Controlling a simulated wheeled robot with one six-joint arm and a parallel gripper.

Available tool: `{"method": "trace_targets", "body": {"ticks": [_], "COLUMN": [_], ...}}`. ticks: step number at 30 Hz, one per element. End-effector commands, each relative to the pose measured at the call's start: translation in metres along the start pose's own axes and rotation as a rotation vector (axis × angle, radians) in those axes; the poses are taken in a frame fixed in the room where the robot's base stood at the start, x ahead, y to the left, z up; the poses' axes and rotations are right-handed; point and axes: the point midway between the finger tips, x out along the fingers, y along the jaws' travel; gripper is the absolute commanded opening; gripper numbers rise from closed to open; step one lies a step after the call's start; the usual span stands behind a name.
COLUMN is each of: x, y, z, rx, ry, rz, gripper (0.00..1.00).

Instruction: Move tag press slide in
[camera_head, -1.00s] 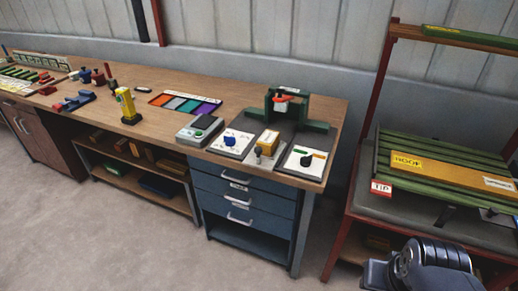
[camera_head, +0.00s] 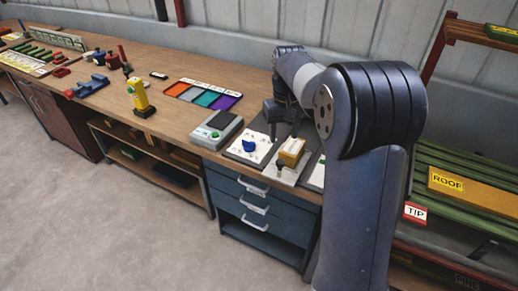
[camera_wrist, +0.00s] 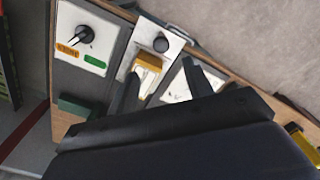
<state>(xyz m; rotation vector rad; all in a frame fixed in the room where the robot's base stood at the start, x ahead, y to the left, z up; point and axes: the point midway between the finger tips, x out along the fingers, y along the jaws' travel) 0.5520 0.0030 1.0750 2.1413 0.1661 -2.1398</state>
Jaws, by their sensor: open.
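The tag press unit has a yellow block (camera_head: 291,152) on a narrow pale plate, with a dark round knob (camera_head: 281,166) at the plate's front. In the wrist view the yellow block (camera_wrist: 148,62) lies just ahead of the fingertips, and the dark knob (camera_wrist: 160,45) is beyond it. My gripper (camera_head: 285,125) hangs above and behind the block in the head view. In the wrist view my gripper (camera_wrist: 163,85) has its two dark fingers spread apart with nothing held. My arm hides the green press frame in the head view.
A white panel with a blue knob (camera_head: 248,146) stands left of the block. A dial panel with orange and green labels (camera_wrist: 95,61) is on the other side. A grey device (camera_head: 217,130), colored tray (camera_head: 204,96) and yellow post (camera_head: 140,97) are further left.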

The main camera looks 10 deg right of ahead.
Motion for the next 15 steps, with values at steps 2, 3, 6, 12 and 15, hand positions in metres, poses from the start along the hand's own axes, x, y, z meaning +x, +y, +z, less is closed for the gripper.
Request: {"method": "trace_targets", "body": {"ticks": [2, 3, 6, 12, 15], "x": [0.003, 0.005, 0.017, 0.055, 0.073], "y": [0.001, 0.001, 0.000, 0.000, 0.000], "z": [-0.003, -0.003, -0.003, -0.002, -0.002], "rx": [-0.002, -0.002, -0.002, -0.002, -0.002], "ry": [-0.004, -0.006, -0.007, -0.009, -0.007], "rz": [0.000, 0.000, -0.001, -0.001, -0.001], "gripper": [0.48, 0.48, 0.48, 0.48, 0.48]}}
